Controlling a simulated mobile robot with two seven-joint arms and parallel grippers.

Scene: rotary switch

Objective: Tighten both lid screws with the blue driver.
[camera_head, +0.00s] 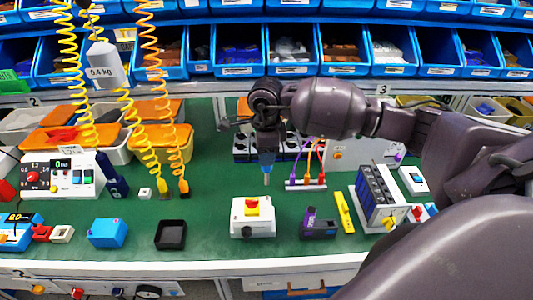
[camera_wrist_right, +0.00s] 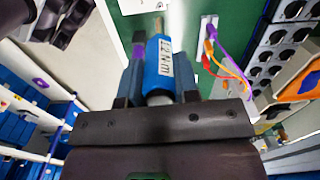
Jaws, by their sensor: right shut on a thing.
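My right gripper (camera_head: 267,148) is shut on the blue driver (camera_head: 267,162), which hangs upright with its thin shaft pointing down. In the right wrist view the blue driver (camera_wrist_right: 158,66) sits between the two fingers of the right gripper (camera_wrist_right: 160,88), and its label reads about 1.2 N·m. The driver's tip is apart from the box. The lid screws are too small to make out. My left gripper is not in view.
A black tray (camera_head: 170,235) and a blue box (camera_head: 107,233) stand left of the switch box. A purple and black tool (camera_head: 319,224), a yellow strip (camera_head: 344,212) and a rack (camera_head: 376,196) stand right. Coiled yellow cords (camera_head: 155,100) hang at left. Blue bins line the back.

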